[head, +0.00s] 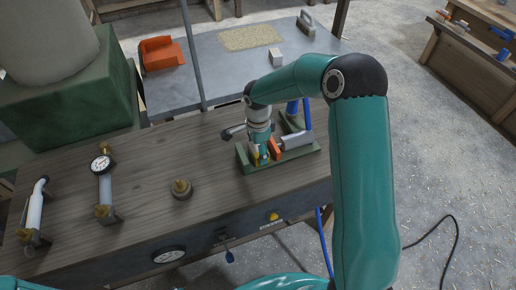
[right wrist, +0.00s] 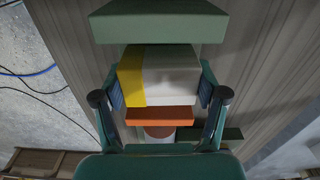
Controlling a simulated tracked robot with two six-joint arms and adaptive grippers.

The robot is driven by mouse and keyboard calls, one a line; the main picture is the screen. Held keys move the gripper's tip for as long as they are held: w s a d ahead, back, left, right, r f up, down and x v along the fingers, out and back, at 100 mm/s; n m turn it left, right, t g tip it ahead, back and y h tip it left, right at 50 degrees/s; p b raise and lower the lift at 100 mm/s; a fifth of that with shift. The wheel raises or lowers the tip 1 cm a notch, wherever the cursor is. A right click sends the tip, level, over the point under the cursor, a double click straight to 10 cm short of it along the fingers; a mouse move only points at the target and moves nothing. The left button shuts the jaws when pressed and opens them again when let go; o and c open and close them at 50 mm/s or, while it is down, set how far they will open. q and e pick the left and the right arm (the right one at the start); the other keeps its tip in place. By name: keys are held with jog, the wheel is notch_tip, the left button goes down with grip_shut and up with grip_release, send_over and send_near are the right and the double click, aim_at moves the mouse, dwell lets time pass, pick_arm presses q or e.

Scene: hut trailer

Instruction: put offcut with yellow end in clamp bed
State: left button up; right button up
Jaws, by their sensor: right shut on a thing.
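The offcut (right wrist: 172,75) is a pale block with a yellow end (right wrist: 131,76), at the left in the right wrist view. My right gripper (right wrist: 160,90) is shut on it, one finger on each side. The green clamp (head: 286,160) stands on the wooden bench, with an orange jaw (head: 274,147) and a grey cylinder behind it. In the wrist view the offcut lies between the green end wall (right wrist: 158,22) and the orange jaw (right wrist: 160,114). Whether it touches the bed is hidden. My left gripper is not in view.
A grey table (head: 220,75) with an orange object (head: 161,54) stands behind. The bench between knob and clamp is clear.

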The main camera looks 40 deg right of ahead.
jog(key=o, duration=1.2)
jog(key=shift+c, duration=0.2)
jog(key=shift+r, duration=0.1)
notch_tip(320, 180, up, 12)
jog(key=b, duration=0.1)
